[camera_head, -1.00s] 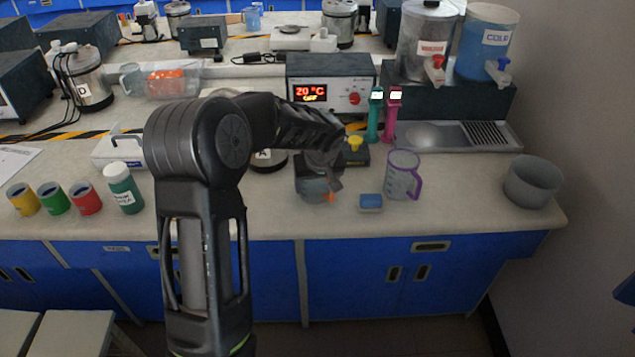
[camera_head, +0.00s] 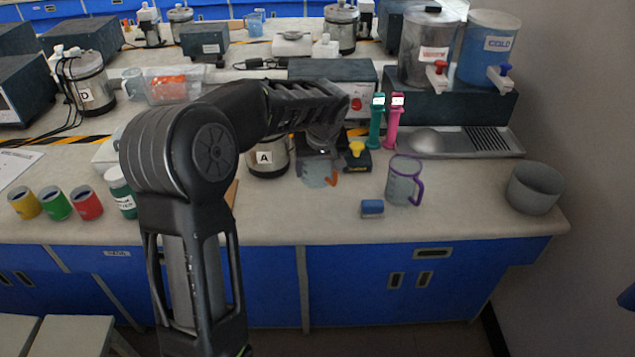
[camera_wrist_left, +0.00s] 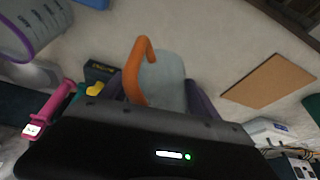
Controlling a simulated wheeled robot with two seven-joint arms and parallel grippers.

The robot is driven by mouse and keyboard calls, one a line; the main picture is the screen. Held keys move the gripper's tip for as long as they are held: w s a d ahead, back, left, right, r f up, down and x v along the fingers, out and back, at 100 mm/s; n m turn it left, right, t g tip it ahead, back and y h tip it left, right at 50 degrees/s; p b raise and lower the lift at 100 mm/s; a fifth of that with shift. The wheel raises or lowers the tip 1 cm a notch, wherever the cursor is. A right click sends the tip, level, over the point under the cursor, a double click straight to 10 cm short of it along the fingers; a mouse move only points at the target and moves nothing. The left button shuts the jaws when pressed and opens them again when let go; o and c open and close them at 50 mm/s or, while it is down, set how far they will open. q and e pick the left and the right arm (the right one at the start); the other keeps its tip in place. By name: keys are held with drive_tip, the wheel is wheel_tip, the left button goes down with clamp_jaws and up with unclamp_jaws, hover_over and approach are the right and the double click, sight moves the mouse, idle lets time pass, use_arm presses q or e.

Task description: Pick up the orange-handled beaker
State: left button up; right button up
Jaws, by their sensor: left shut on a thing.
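The orange-handled beaker (camera_head: 314,174) is a clear, greyish vessel below my left gripper (camera_head: 321,150) in the head view. Its orange handle (camera_head: 334,179) faces right and toward the front. In the left wrist view the beaker (camera_wrist_left: 172,75) lies between the dark fingers of my left gripper (camera_wrist_left: 158,92), with the orange handle (camera_wrist_left: 138,70) sticking out. The left gripper is shut on the beaker and appears to hold it above the counter; the exact gap is hard to tell. The right gripper is out of view.
A purple-handled beaker (camera_head: 402,181) and a blue block (camera_head: 372,207) stand to the right. Pot A (camera_head: 268,158) is close on the left, and a yellow-knobbed device (camera_head: 356,160) is close behind on the right. The counter's front strip (camera_head: 300,222) is clear.

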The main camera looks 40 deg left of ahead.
use_arm(q)
drive_tip(key=shift+r, duration=1.4)
